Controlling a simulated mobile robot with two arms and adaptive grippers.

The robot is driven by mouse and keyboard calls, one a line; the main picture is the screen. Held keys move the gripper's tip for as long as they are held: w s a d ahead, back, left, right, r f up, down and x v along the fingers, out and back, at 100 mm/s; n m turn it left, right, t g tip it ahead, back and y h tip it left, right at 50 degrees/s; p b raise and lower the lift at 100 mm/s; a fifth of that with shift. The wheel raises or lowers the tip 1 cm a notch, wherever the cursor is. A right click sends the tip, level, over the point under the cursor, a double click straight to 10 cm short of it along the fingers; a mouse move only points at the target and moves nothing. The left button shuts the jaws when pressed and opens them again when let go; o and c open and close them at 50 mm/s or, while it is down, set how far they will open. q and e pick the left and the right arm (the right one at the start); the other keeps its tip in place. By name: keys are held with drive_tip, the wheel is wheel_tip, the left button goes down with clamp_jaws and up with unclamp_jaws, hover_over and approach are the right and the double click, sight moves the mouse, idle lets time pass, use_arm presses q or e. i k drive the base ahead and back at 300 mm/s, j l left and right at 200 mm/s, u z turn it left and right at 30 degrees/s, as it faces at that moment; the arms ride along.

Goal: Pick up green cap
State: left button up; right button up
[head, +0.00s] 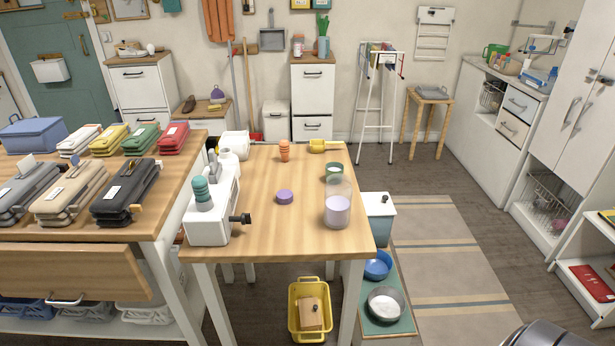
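A dark green round piece (333,167), which looks like the green cap, is on the wooden table (255,245) near its right side. It is just behind a clear jar with lavender contents (338,212), which may hide part of its lower edge. A flat purple cap (285,197) lies left of the jar. A teal ridged piece (201,190) stands on top of a white device with a black knob (208,222) at the table's left. Neither of my grippers shows in the head view.
An orange ridged piece (284,150) and a yellow item (318,146) are near the table's back edge. A white-and-blue bin (379,215) stands to the right. The table's front middle is clear.

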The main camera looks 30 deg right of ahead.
sight(332, 167)
drive_tip(key=i+j+z, duration=0.1)
drive_tip(key=j+z, duration=0.45)
drive_tip(key=z, duration=0.15)
drive_tip(key=j+z, duration=0.4)
drive_tip(key=i+l, duration=0.05)
drive_tip(key=l, duration=0.05)
